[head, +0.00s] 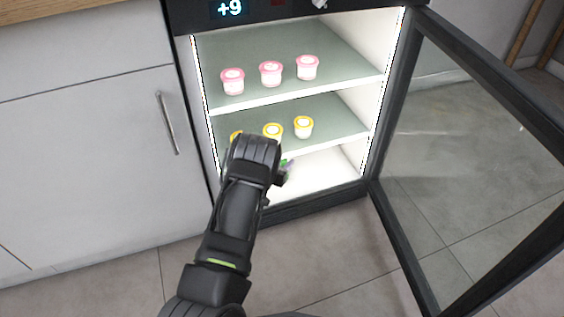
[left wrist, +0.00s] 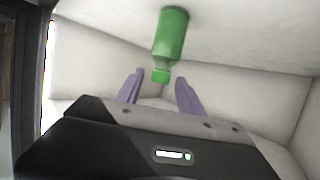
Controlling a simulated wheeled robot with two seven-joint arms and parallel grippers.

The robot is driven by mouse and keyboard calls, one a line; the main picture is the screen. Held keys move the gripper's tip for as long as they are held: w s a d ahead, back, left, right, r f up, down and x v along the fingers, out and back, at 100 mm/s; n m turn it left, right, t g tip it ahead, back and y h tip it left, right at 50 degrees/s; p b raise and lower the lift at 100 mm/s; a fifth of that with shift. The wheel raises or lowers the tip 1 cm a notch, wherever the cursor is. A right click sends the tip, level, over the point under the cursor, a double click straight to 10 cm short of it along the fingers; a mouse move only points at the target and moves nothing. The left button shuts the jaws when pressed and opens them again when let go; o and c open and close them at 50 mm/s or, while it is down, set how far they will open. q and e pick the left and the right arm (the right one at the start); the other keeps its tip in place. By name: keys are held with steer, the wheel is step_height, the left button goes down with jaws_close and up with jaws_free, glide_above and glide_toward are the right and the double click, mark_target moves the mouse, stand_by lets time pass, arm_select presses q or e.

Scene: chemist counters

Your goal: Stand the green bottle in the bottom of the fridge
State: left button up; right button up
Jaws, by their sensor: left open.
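The green bottle (left wrist: 171,35) shows in the left wrist view, with its cap end toward my gripper and its base end toward a pale surface at the picture's top. That view looks upside down, so the bottle seems upright on the fridge floor. In the head view only a small green bit of the bottle (head: 284,162) shows beside my wrist. My left gripper (head: 287,171) is inside the lit bottom of the fridge (head: 330,172). Its purple fingers (left wrist: 160,92) are open, apart on either side of the cap end. My right gripper is out of view.
The glass fridge door (head: 465,150) stands open to the right. Above the bottom are a lower shelf (head: 340,121) with yellow-lidded cups (head: 303,127) and an upper shelf (head: 345,83) with pink-lidded cups (head: 271,74). White cabinets (head: 90,150) are at left.

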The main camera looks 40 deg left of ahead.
arm_select(q)
steer(key=shift+s, duration=0.1)
steer(key=shift+s+r+p, duration=0.2)
steer(key=shift+p, duration=0.1)
steer(key=p+v, duration=0.5)
steer(key=v, duration=0.6)
steer(key=shift+s, duration=0.15)
steer(key=shift+d+f, duration=0.1)
steer(key=shift+d, duration=0.1)
